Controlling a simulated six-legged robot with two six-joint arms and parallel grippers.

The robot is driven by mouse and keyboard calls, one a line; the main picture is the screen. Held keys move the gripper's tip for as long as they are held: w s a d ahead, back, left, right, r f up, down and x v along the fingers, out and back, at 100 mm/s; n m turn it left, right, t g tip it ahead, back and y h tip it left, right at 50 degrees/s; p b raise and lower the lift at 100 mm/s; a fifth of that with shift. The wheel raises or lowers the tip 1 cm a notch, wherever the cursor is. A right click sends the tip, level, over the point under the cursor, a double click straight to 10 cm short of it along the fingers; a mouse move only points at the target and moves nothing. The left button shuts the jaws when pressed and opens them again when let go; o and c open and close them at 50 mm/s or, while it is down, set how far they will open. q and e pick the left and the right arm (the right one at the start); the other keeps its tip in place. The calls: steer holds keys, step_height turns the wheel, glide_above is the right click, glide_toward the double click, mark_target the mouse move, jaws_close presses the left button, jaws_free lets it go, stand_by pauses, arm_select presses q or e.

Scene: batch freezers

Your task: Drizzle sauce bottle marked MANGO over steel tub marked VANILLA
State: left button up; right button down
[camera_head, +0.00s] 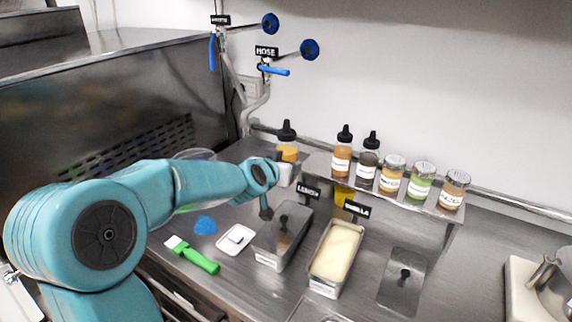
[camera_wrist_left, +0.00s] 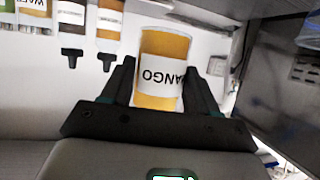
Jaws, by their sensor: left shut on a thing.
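The MANGO sauce bottle (camera_head: 288,153) is orange with a black nozzle cap and stands upright at the left end of the bottle row. In the left wrist view its white MANGO label (camera_wrist_left: 162,76) appears upside down. My left gripper (camera_head: 284,172) is shut around this bottle, with a finger on each side in the left wrist view (camera_wrist_left: 158,95). I cannot tell whether its base touches the shelf. The steel tub (camera_head: 326,288) behind which a partly hidden sign ending in "ILLA" (camera_head: 357,208) stands is open and holds pale cream contents. My right gripper is not in view.
The raised shelf (camera_head: 318,178) carries several other bottles and jars to the right. A lidded steel tub (camera_head: 270,252) is left of the cream-filled tub. A green-handled scraper (camera_head: 198,260), white dish (camera_head: 235,252) and blue item (camera_head: 205,225) lie at front left. Blue-handled taps (camera_head: 275,70) are behind.

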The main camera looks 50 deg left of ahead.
arm_select(q)
steer(key=shift+o, duration=1.3)
steer(key=shift+c, duration=1.4)
